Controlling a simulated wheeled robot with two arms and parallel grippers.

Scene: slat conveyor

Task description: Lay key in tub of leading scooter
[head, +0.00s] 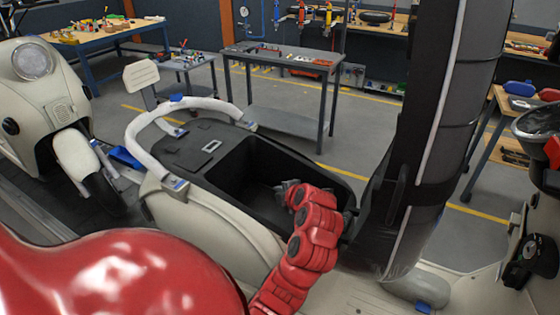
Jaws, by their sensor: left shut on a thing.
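The leading scooter (215,215) is cream, with its seat (437,120) tipped up at the right. Its open black tub (245,165) lies between the white grab rail and the raised seat. My left gripper (284,188) is at the end of the red arm, with its dark fingers over the right part of the tub opening. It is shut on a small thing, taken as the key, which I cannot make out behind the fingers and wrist. The tub's near right part is hidden by my arm. My right gripper is not in view.
A second cream scooter (75,160) stands behind at the left. The raised seat stands close to the right of my left gripper. The grab rail (150,140) curves above the tub's left end. Workbenches with tools (285,58) are farther back, beyond clear floor.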

